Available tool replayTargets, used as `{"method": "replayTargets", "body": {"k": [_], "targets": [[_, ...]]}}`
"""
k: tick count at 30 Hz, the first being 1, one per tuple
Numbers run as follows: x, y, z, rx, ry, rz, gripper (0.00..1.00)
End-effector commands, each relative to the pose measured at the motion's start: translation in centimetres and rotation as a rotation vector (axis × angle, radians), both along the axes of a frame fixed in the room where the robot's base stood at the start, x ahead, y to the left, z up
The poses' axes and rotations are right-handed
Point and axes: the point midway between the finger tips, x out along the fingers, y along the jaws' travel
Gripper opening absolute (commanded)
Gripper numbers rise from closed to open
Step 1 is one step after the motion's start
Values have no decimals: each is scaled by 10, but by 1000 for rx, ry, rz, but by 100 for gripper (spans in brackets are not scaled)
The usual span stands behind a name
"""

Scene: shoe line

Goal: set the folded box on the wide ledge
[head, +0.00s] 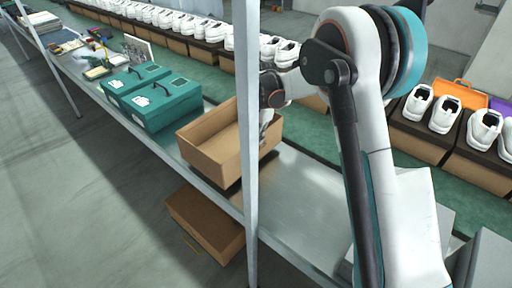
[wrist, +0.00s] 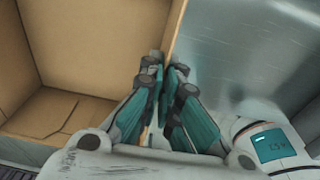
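The folded box, an open-topped tan cardboard box (head: 212,158), is upright at the wide grey metal ledge (head: 310,195). It lies between the teal cases and the bare stretch of ledge. I cannot tell whether its base touches the ledge or is slightly above it. My gripper (head: 267,120) is at the box's right side, partly hidden behind a post and my arm. In the wrist view, the teal fingers of my gripper (wrist: 166,72) are closed together on the top edge of the box wall (wrist: 175,25), with the box's inside (wrist: 75,50) to the left.
A grey upright post (head: 246,90) stands in front of the box. Teal cases (head: 165,100) sit close on its left. Another cardboard box (head: 205,222) is below the ledge. White shoes on boxes (head: 445,112) line the green belt behind. The ledge right of the box is bare.

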Motion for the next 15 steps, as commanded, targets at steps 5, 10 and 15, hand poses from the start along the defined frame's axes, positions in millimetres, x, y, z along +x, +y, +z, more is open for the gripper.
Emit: {"method": "replayTargets", "body": {"k": [5, 10, 15], "targets": [[0, 0, -29, 0, 0, 0, 0], [0, 0, -34, 0, 0, 0, 0], [0, 0, -34, 0, 0, 0, 0]]}}
